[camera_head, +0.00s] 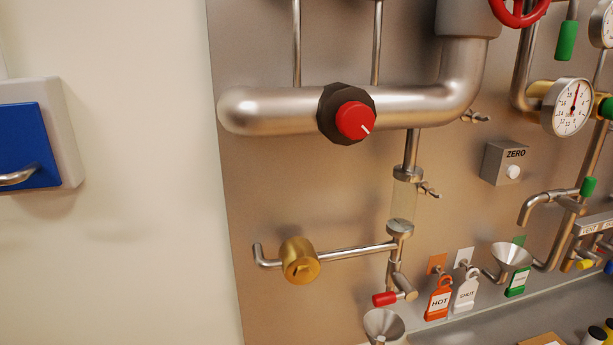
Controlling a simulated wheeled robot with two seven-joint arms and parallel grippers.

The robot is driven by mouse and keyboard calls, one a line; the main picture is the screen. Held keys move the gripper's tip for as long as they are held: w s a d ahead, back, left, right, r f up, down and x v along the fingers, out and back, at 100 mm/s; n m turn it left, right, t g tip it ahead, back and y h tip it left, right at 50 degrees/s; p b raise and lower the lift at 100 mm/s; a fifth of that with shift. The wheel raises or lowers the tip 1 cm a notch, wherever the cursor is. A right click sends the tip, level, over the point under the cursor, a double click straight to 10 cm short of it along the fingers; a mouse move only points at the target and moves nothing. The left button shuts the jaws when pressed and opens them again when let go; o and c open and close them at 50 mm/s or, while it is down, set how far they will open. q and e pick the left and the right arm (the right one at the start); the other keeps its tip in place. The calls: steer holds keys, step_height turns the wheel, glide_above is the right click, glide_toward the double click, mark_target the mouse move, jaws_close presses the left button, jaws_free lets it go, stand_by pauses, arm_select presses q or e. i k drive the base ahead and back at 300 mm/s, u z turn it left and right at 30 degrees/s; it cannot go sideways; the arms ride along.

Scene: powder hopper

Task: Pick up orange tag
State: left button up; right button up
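The orange tag (438,300) reads "HOT" and hangs from a small hook on an orange plate (437,264) on the metal panel, low and right of centre. A white tag (466,291) hangs just right of it, close beside it. A green tag (517,281) hangs further right, partly behind a metal funnel. Neither of my grippers shows in the head view.
A red-handled valve (386,299) sticks out just left of the orange tag, with a funnel (384,325) below it. Another funnel (510,256) is to the right. A brass fitting (299,261) and a pipe with a red knob (355,120) are on the panel. A grey ledge (480,325) runs below the tags.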

mark_target(438, 304)
steer(key=k, duration=0.4)
steer(key=z, duration=1.2)
steer(key=i, duration=0.95)
steer(key=u, duration=1.1)
steer(key=i, duration=0.3)
steer(key=u, duration=0.25)
